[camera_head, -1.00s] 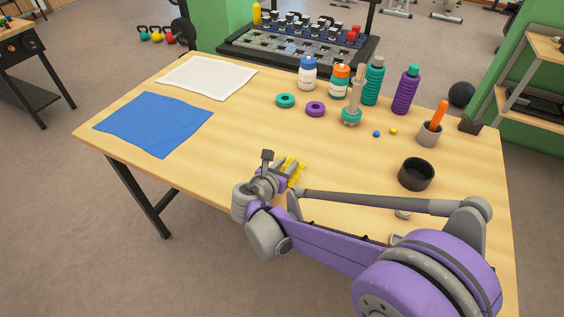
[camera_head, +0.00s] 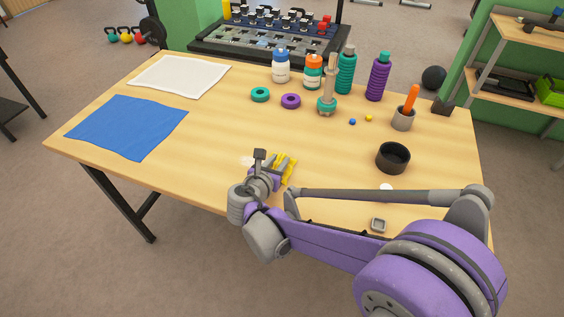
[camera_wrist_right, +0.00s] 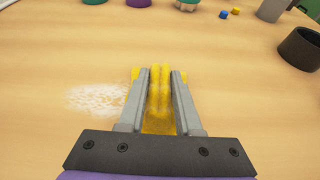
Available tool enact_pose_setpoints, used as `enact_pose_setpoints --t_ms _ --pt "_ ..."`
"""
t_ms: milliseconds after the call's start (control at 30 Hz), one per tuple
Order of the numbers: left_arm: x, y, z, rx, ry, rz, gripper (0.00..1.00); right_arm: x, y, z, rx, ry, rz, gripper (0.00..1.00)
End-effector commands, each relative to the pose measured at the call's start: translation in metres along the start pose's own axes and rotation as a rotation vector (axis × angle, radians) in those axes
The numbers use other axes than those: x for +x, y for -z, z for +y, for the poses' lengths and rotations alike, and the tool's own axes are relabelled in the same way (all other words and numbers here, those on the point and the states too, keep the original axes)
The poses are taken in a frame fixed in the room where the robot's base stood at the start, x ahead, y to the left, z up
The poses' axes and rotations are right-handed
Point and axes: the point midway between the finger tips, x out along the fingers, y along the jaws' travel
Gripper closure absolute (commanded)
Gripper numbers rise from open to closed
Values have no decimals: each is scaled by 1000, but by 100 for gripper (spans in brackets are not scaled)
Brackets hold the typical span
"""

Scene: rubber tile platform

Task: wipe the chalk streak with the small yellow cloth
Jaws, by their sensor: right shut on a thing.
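The small yellow cloth (camera_head: 288,170) is pinched between the fingers of my right gripper (camera_head: 279,167), low over the near part of the table. The cloth (camera_wrist_right: 160,100) also shows in the right wrist view, bunched upright between the two fingers and bulging at their outer sides. The chalk streak (camera_wrist_right: 98,98) is a white, speckled patch on the wood just left of the gripper. In the head view a pale part of the streak (camera_head: 248,161) shows beside the gripper, partly hidden by it. I cannot tell whether the cloth touches the table. My left gripper is out of view.
A blue cloth (camera_head: 128,127) and a white cloth (camera_head: 180,76) lie at the left of the wooden table. Bottles, rings and a peg stand at the back. A black cup (camera_head: 393,158) is to the right, with a small grey square (camera_head: 378,225) nearer. The middle is clear.

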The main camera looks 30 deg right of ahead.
Motion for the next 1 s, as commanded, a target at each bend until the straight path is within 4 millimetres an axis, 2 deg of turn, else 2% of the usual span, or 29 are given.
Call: enact_pose_setpoints --t_ms 33,133,367,700,1000 --pt "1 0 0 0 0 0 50 0 2 9 2 -8 5 100" --pt "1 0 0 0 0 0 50 -1 1 19 3 -7 6 100" --pt "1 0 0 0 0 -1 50 -1 1 28 3 -8 5 100" --pt "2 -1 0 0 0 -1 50 -2 -2 61 1 -7 3 100" --pt "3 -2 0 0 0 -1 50 -1 -1 74 1 -5 2 100"
